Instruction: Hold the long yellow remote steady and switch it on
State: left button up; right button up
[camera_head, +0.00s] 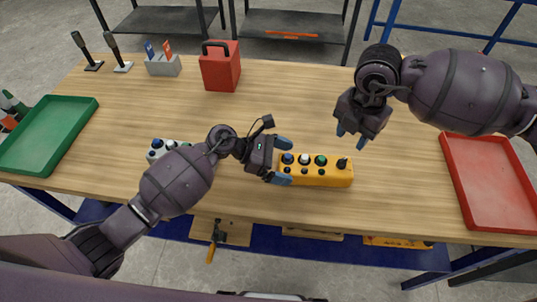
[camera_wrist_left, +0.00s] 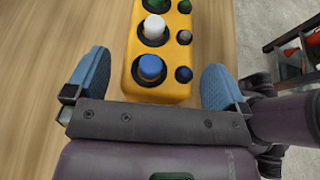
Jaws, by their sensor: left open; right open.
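The long yellow remote (camera_head: 318,179) lies flat on the wooden table near its front edge, with blue, white, green and black controls on top. A small black lever stands at its right end. My left gripper (camera_head: 282,160) is open at the remote's left end. In the left wrist view the blue fingertips of my left gripper (camera_wrist_left: 158,80) stand on either side of the end of the yellow remote (camera_wrist_left: 140,85), with a gap visible on each side. My right gripper (camera_head: 351,138) is open and empty, above the table behind the remote's right end.
A grey device with buttons (camera_head: 157,150) is partly hidden behind my left arm. A green tray (camera_head: 75,108) lies at the left, a red tray (camera_head: 470,160) at the right. A red box (camera_head: 222,70) and a grey holder (camera_head: 163,67) stand at the back. The table's middle is clear.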

pick_arm(q)
jog(key=shift+x, duration=1.05)
jog(key=shift+c, duration=0.3)
